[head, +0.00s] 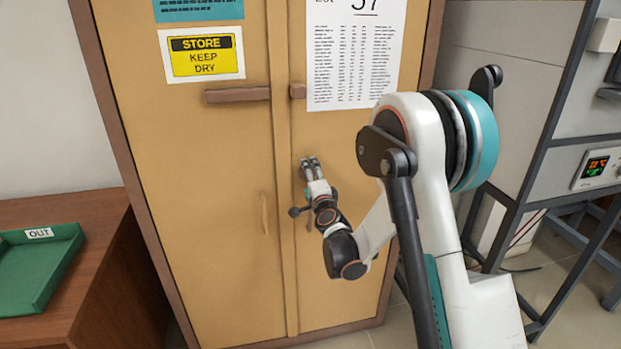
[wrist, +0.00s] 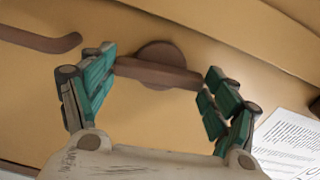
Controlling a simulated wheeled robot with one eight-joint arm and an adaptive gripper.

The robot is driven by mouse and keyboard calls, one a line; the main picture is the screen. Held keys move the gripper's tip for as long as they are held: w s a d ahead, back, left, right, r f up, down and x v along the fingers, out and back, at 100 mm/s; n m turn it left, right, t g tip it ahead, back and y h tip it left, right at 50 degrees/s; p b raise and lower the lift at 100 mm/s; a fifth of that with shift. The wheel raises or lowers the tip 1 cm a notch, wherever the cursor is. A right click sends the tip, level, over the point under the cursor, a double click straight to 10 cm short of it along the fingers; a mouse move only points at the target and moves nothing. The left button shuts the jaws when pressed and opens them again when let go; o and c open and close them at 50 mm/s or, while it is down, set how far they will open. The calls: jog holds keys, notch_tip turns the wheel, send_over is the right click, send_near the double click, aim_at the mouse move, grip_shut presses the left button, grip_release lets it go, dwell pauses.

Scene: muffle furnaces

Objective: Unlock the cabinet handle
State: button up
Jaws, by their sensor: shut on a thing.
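The tan two-door cabinet (head: 225,150) stands upright in the head view, its doors closed. My gripper (head: 311,165) is at the right door, a little right of the seam between the doors. In the wrist view my gripper (wrist: 160,82) has its green-padded fingers at the two ends of a brown handle (wrist: 158,73), shut on it. The handle is a short bar on a round base fixed to the door. In the head view my gripper hides this handle.
A brown bar (head: 238,95) crosses the left door, with a small brown block (head: 297,90) beside it. A slim pull (head: 264,212) is on the left door. A green tray (head: 35,268) lies at left. A dark metal frame (head: 545,150) stands at right.

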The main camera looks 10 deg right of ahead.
jog(key=shift+m, duration=0.5)
dwell(0.3)
jog(key=o, duration=1.1)
jog(key=shift+c, duration=0.2)
jog(key=shift+s, duration=0.1)
jog(key=s, duration=1.1)
jog(key=shift+s, duration=0.4)
